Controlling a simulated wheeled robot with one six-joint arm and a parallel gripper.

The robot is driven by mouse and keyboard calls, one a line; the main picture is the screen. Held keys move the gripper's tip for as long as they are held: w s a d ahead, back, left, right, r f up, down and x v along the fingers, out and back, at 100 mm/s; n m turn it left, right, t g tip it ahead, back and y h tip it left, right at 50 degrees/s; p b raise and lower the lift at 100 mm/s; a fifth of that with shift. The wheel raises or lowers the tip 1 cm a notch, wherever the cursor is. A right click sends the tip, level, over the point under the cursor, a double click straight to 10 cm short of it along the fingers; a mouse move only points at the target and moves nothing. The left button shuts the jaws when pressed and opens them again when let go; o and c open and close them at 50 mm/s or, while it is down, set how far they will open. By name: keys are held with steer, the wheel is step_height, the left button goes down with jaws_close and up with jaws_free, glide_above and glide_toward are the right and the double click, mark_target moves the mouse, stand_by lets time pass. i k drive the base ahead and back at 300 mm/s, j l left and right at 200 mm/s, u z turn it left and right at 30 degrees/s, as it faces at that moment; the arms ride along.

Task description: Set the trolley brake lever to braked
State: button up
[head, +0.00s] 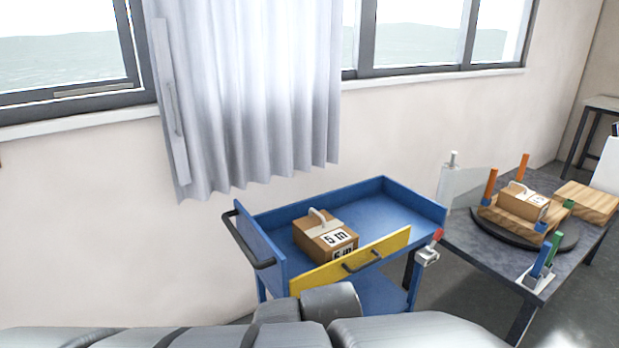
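A blue trolley (375,190) stands by the wall, with a yellow front panel (390,245) and a dark push handle (247,243) at its left end. A small lever with a red tip (437,235) sits on a pale bracket (428,256) at the trolley's front right corner. I take it as the brake lever; its setting cannot be read from here. Parts of my own arm show along the bottom edge. My gripper is not visible, and the lower trolley is partly hidden behind my arm.
A brown box marked "5 m" (325,232) sits in the trolley. At right, a grey table (470,240) holds a dark round turntable (500,228), another box (515,203), wooden pieces and coloured clamps. A curtain (245,95) hangs behind the trolley.

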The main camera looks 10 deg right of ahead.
mark_target(439, 232)
steer(key=z, duration=1.25)
steer(key=i+l+u, duration=0.35)
steer(key=i+l, duration=0.55)
